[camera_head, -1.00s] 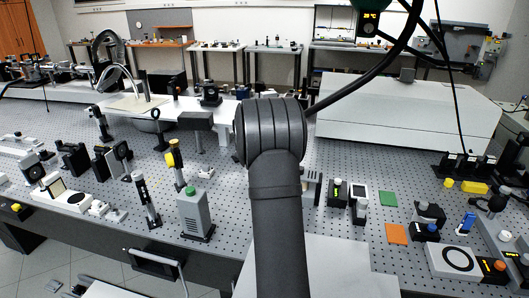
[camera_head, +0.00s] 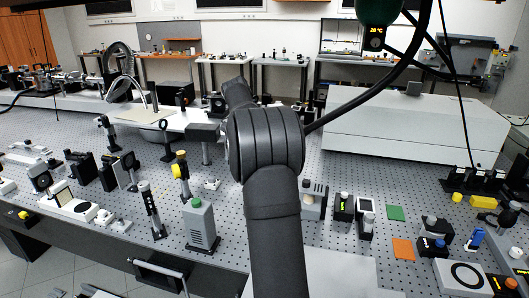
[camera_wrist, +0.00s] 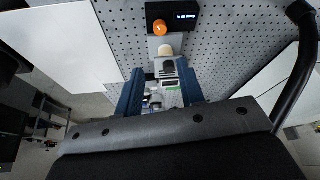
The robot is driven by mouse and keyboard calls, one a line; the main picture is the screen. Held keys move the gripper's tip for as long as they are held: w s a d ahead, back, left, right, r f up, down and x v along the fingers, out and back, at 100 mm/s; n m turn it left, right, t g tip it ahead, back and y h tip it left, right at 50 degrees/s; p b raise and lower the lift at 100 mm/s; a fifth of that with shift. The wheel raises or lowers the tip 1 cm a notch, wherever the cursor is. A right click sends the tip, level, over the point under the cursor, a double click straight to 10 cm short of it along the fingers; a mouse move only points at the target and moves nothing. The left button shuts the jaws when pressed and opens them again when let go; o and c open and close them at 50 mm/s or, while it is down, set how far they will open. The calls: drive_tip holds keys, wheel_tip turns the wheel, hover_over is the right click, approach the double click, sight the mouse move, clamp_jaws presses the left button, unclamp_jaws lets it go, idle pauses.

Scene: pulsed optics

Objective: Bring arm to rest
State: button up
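My arm (camera_head: 272,215) rises from the bottom centre of the head view to a thick ribbed joint, with a dark link stretching away behind it toward the back of the table. My gripper is hidden behind the arm in that view. In the wrist view my gripper (camera_wrist: 160,93) shows as two blue fingers set apart, one on each side. Between them a small device and pale parts are visible; these look like bench items beyond, and I see nothing clearly held. A black box with a lit display and an orange knob (camera_wrist: 160,28) lies past the fingertips.
The perforated optics table (camera_head: 340,170) carries several mounts and posts. A grey box with a green top (camera_head: 200,225) stands left of my arm. A large white housing (camera_head: 420,125) fills the back right. Green (camera_head: 396,213) and orange (camera_head: 403,249) pads lie to the right.

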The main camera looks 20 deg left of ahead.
drive_tip(key=shift+f, duration=0.1)
drive_tip(key=x, duration=1.7)
drive_tip(key=shift+w+d+f, duration=0.1)
drive_tip(key=shift+d, duration=0.1)
drive_tip(key=shift+n+t, duration=0.4)
drive_tip(key=shift+n, duration=0.5)
drive_tip(key=n, duration=0.1)
drive_tip(key=n+t, duration=0.1)
drive_tip(key=n, duration=0.2)
drive_tip(key=shift+s+d+y, duration=0.15)
drive_tip(key=shift+s+y, duration=0.1)
drive_tip(key=shift+y, duration=0.15)
drive_tip(key=n+y, duration=0.1)
drive_tip(key=n, duration=0.2)
drive_tip(key=n+t+y, duration=0.1)
drive_tip(key=n, duration=0.2)
drive_tip(key=shift+s+d+t, duration=0.15)
drive_tip(key=shift+d+t, duration=0.05)
drive_tip(key=shift+t, duration=0.1)
drive_tip(key=shift+v, duration=1.25)
